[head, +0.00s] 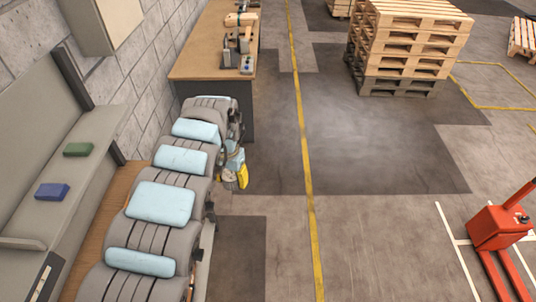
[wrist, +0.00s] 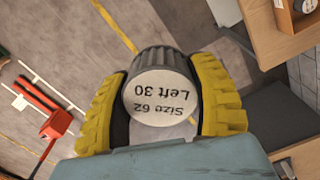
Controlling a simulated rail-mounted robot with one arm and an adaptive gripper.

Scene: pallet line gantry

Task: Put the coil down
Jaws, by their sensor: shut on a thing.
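My gripper (head: 240,177) is at the end of my arm, out over the floor just past the near end of the wooden workbench (head: 190,72). In the wrist view its yellow fingers (wrist: 163,82) are closed on both sides of a dark grey ribbed cylinder, the coil (wrist: 160,97). The coil's pale round end faces the camera and reads "Size 62 Left 30", upside down. Bare floor shows around it, and nothing visible touches it but the gripper. In the head view I cannot make out the coil apart from my gripper.
Several small items (head: 246,64) stand on the workbench. A shelf at left holds a green box (head: 78,149) and a blue box (head: 52,191). A pallet stack (head: 408,45) stands at upper right, a red pallet jack (head: 497,228) at lower right. The middle floor is clear.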

